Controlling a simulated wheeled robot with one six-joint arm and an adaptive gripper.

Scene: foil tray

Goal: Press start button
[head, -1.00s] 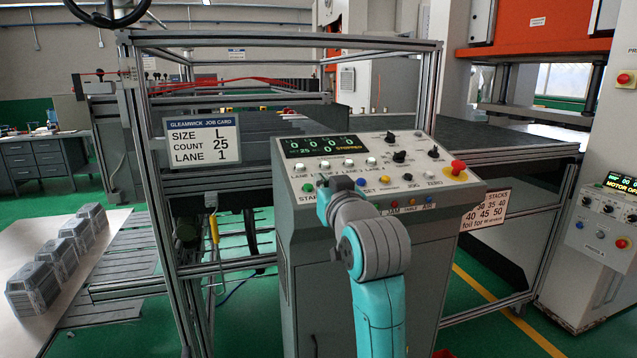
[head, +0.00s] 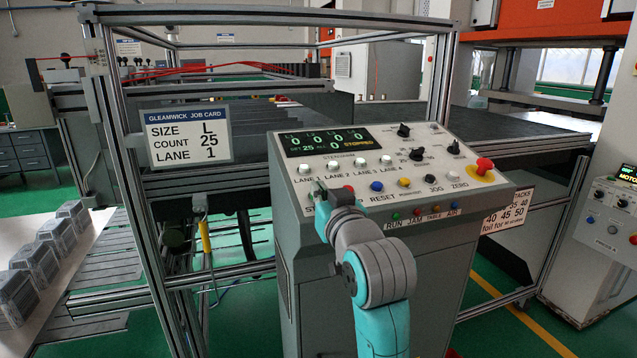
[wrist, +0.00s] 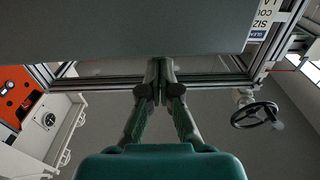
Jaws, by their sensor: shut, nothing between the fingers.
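The grey control console (head: 292,262) stands in front of me with its sloped panel facing up. My gripper (head: 320,190) is at the panel's lower left corner, over the START label, and hides most of that spot. The green start button cannot be made out clearly now. I cannot tell whether my fingertips touch it. In the wrist view my gripper (wrist: 160,72) has its fingers together with nothing between them, close to the console. The display (head: 326,141) reads zeros, 25 and STOPPED.
White lane buttons (head: 332,165), a blue button (head: 376,186), a yellow button (head: 404,182) and a red mushroom button (head: 484,165) share the panel. A job card (head: 187,136) reads size L, count 25, lane 1. Metal frame posts (head: 124,180) stand at the left.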

